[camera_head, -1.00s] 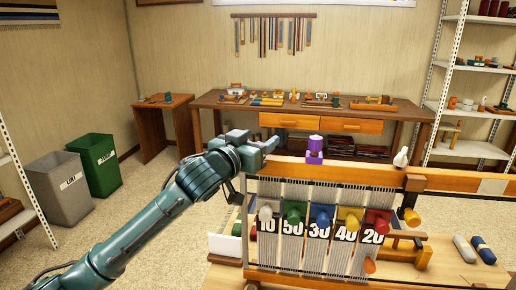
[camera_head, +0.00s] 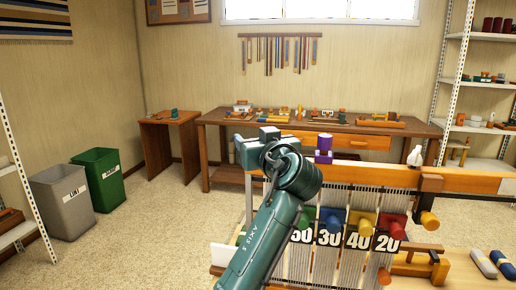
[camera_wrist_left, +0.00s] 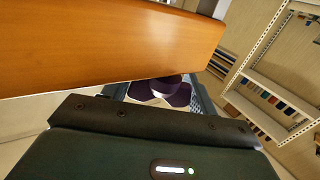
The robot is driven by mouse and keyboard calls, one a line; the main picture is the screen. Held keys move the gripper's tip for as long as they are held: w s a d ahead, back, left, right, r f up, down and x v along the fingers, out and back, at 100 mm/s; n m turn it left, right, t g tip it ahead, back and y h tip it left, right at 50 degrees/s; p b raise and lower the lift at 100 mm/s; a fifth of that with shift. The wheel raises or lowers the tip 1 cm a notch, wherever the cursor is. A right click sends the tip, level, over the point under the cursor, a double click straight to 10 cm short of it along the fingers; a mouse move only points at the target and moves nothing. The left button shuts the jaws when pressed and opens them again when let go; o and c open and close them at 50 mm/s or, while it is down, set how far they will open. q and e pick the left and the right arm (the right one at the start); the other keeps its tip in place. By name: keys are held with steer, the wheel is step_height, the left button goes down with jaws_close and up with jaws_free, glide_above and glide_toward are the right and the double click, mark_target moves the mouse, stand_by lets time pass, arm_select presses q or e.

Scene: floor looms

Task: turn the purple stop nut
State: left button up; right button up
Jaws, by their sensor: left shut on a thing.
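The purple stop nut (camera_head: 324,143) stands on top of the loom's orange beam (camera_head: 368,171), a broad block with a narrower top. My left arm's wrist is just left of the nut in the head view and hides the fingers there. In the left wrist view, my left gripper (camera_wrist_left: 158,95) is shut on the purple stop nut (camera_wrist_left: 172,93), which shows between its two blue-grey fingers. The gripper body hides part of the nut. My right gripper is not in view.
Coloured pegs and numbered tags (camera_head: 357,240) hang across the warp threads below the beam. A white bird-shaped piece (camera_head: 415,156) stands on the beam to the right. The beam (camera_wrist_left: 120,45) runs close beside the gripper in the wrist view. Open floor lies left.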

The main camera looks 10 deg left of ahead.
arm_select(q)
steer(key=shift+f+n+g+y+b, duration=0.1)
steer(key=shift+n+g+y+b, duration=0.4)
steer(key=shift+y, duration=0.4)
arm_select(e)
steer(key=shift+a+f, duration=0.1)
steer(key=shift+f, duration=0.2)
arm_select(q)
steer(key=shift+a+n+g+y, duration=0.1)
steer(key=shift+n+g+y, duration=0.2)
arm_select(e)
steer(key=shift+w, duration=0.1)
arm_select(q)
steer(key=o, duration=1)
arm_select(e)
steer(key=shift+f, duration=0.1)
